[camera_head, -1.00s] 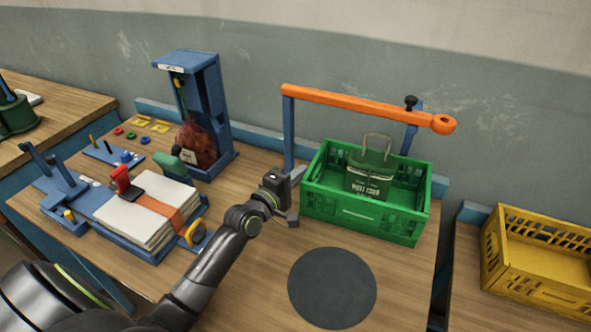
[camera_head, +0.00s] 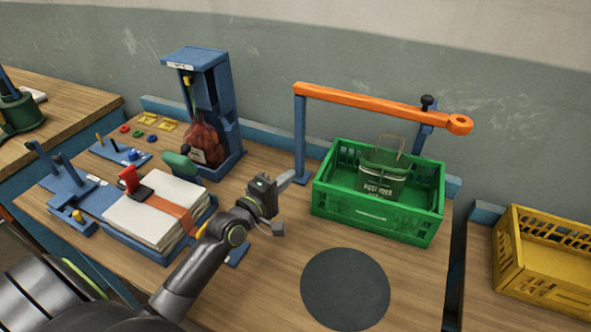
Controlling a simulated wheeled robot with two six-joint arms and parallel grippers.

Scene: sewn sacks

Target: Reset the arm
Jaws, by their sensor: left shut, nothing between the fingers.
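My left arm comes in from the lower left. Its gripper (camera_head: 281,206) is shut and empty, above the table between the stack of white sacks and the green crate. It touches neither of them, as far as I can see. My right gripper is not in view.
A green crate (camera_head: 375,223) holds a dark green sack (camera_head: 383,178), under an orange bar (camera_head: 375,107) on blue posts. White sacks (camera_head: 150,222) lie strapped at left, before a blue stand (camera_head: 222,100) with a red-brown sack (camera_head: 205,146). A dark round mat (camera_head: 345,289) is bare. A yellow crate (camera_head: 548,275) stands right.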

